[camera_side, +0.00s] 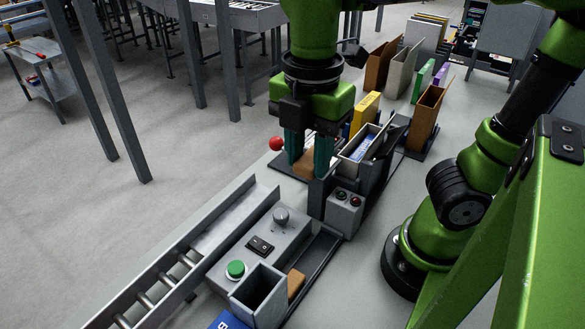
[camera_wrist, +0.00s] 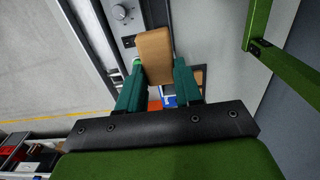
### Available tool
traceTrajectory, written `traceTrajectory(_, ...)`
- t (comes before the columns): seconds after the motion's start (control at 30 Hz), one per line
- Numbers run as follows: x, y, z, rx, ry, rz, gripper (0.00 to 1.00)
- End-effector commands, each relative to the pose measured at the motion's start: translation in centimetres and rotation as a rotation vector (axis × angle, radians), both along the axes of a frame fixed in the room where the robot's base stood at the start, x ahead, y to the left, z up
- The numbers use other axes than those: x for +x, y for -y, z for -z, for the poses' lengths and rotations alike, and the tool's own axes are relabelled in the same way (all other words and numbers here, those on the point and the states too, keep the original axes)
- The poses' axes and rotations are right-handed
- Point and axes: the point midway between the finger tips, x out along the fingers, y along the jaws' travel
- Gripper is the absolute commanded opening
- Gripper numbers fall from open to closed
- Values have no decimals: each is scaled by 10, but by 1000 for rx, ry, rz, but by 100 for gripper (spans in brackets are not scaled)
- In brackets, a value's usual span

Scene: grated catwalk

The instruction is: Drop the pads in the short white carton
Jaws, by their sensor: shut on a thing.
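My gripper (camera_side: 308,158) points down with its teal fingers shut on a tan pad (camera_side: 304,166). The held pad also shows in the wrist view (camera_wrist: 153,52), sticking out beyond the fingertips. A low, open, off-white carton (camera_side: 347,163) stands just right of my gripper, with something blue and white inside; it looks like the short white carton. A second tan pad (camera_side: 296,283) lies in a dark channel at the front, partly hidden by a grey open box (camera_side: 257,294). The held pad is beside the carton, not over it.
A grey control panel (camera_side: 252,246) with a green button (camera_side: 236,269) and knob is in front. A roller conveyor (camera_side: 165,280) runs along its left. A yellow carton (camera_side: 366,108), a brown carton (camera_side: 425,118) and a taller pale carton (camera_side: 402,70) stand behind. A red ball (camera_side: 276,143) is left of my fingers.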

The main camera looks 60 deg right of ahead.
Motion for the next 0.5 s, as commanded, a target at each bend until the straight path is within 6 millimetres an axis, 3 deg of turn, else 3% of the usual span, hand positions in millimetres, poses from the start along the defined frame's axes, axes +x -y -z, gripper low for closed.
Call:
traceTrajectory(0.27,32,58,1,3,1,12,7)
traceTrajectory(0.37,43,90,1,3,3,16,7)
traceTrajectory(0.5,51,151,0,3,5,22,7)
